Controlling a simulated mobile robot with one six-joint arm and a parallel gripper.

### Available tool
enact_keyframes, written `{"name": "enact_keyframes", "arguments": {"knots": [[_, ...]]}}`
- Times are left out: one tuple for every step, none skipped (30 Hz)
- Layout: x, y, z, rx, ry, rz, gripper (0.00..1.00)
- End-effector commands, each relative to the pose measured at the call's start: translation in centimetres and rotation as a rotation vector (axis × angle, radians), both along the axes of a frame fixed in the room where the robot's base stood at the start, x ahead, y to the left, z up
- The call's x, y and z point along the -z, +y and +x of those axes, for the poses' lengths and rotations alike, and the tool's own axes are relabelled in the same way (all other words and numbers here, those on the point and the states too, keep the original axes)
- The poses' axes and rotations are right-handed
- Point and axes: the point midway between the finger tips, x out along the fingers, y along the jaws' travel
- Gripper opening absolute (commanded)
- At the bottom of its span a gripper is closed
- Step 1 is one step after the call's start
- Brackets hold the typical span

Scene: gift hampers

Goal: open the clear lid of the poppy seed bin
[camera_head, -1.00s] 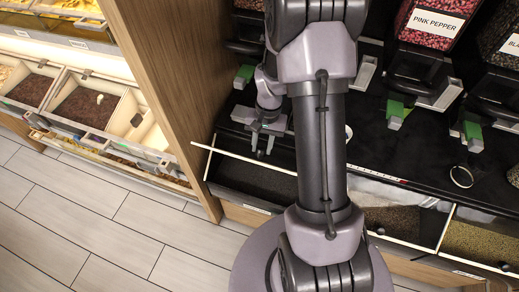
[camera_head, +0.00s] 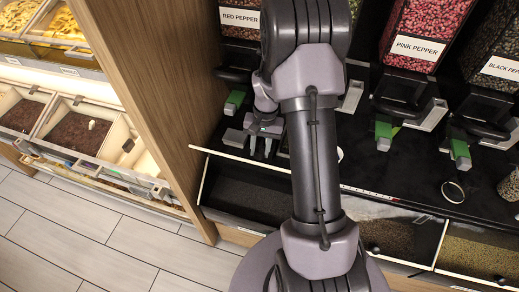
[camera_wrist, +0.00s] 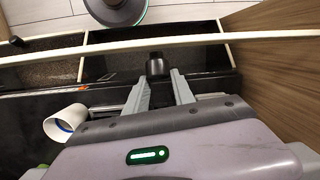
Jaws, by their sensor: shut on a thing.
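The poppy seed bin (camera_head: 243,195) is the dark-filled compartment at the left end of the low row, beside the wooden panel. Its clear lid shows mainly as a pale front edge (camera_head: 228,156), raised above and apart from the bin's front rim. In the wrist view this pale lid edge (camera_wrist: 200,41) crosses the picture. My gripper (camera_head: 260,149) is at the raised lid, behind its front edge. In the wrist view my gripper (camera_wrist: 158,78) has its two fingers on either side of a black knob (camera_wrist: 156,65), shut on it. My arm hides the bin's right part.
A wooden panel (camera_head: 150,90) stands close on the left. Dispensers with green levers, including the pink pepper one (camera_head: 424,30), hang behind. More seed bins (camera_head: 390,235) lie to the right. A white cup-like thing (camera_wrist: 65,122) is near my gripper in the wrist view.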

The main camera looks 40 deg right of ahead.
Motion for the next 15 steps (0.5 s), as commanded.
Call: {"name": "enact_keyframes", "arguments": {"knots": [[0.11,-0.14,-0.06,-0.003,0.000,-0.003,0.00],[0.11,-0.14,-0.06,-0.003,0.000,-0.003,0.34],[0.11,-0.12,-0.06,-0.002,0.000,-0.002,0.42],[0.10,-0.11,-0.06,-0.002,0.000,-0.002,0.47],[0.09,-0.10,-0.06,-0.002,0.000,-0.002,0.52],[0.08,-0.08,-0.06,-0.002,0.000,-0.002,0.52],[0.08,-0.08,-0.06,-0.001,0.001,-0.002,0.52],[0.07,-0.06,-0.06,-0.001,0.000,-0.001,0.52],[0.07,-0.05,-0.06,-0.001,0.001,-0.001,0.52],[0.05,-0.04,-0.05,-0.001,0.001,-0.001,0.52],[0.05,-0.03,-0.05,-0.001,0.001,-0.001,0.52],[0.05,-0.03,-0.05,-0.001,0.001,-0.001,0.52],[0.00,-0.03,-0.04,-0.001,0.001,-0.001,0.52],[-0.16,-0.04,-0.03,-0.001,0.001,-0.001,0.52],[-0.63,-0.12,0.02,-0.001,-0.002,-0.001,0.52]]}}
